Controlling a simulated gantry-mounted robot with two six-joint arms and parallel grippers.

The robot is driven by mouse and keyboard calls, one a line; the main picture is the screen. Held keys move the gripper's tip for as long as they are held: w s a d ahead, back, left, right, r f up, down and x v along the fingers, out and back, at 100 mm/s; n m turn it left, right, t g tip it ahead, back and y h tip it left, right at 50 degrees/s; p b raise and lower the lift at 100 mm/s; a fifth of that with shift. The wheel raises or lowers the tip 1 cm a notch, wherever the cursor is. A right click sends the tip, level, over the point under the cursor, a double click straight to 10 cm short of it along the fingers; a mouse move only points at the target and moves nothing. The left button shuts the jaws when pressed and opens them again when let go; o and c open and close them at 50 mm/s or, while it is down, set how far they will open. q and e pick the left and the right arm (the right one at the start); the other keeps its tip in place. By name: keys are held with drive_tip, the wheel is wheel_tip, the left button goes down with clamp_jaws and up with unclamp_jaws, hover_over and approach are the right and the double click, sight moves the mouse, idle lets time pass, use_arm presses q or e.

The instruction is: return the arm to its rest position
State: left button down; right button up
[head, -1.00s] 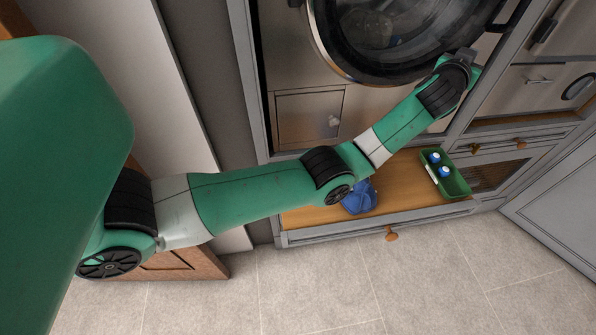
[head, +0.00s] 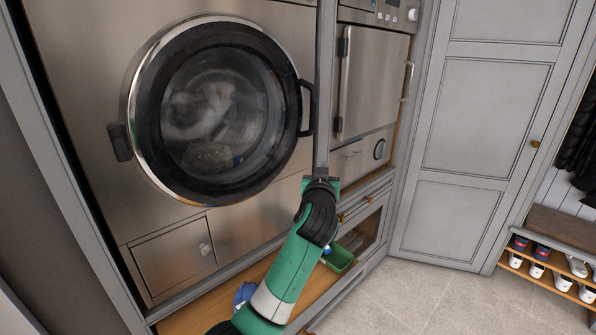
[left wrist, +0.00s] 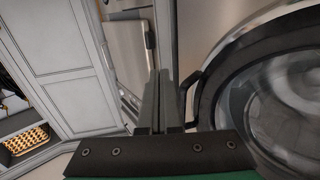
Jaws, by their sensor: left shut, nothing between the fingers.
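My left arm comes in from the bottom of the head view. Its left gripper (head: 321,166) is in front of the grey upright beside the round washer door (head: 215,110). In the left wrist view the two long grey fingers (left wrist: 165,82) lie side by side, shut and empty. They are close to the washer door's dark handle (left wrist: 190,80) in that view; I cannot tell whether they touch it. My right gripper is not in view.
The washer door is shut, with laundry behind the glass. A green tray (head: 340,258) and a blue cloth-like item (head: 243,293) are on the wooden shelf (head: 196,318) below. A grey cabinet (head: 465,130) and a shoe rack (head: 545,275) stand right. The floor (head: 420,300) is clear.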

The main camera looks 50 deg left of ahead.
use_arm(q)
drive_tip(key=shift+w+d, duration=0.2)
drive_tip(key=shift+d, duration=1.7)
drive_tip(key=s+d+r+m+t+h, duration=0.1)
drive_tip(key=s+d+r+t+h, duration=0.15)
drive_tip(key=d+r, duration=0.35)
drive_tip(key=s+d+r+t+h, duration=0.2)
drive_tip(key=s+d+r+t, duration=0.15)
drive_tip(key=d, duration=0.55)
drive_tip(key=s+d+r+m+t+h+p, duration=0.1)
drive_tip(key=s+d+r+m+t+h, duration=0.35)
drive_tip(key=s+r, duration=0.35)
drive_tip(key=s+d+r+m+t+h, duration=0.4)
drive_tip(key=s+d+r+m+h, duration=0.15)
drive_tip(key=s, duration=0.45)
wheel_tip(320, 180, up, 23)
drive_tip(key=n+p, duration=0.1)
drive_tip(key=p, duration=2.2)
drive_tip(key=shift+p, duration=0.3)
drive_tip(key=shift+w+a+r, duration=0.1)
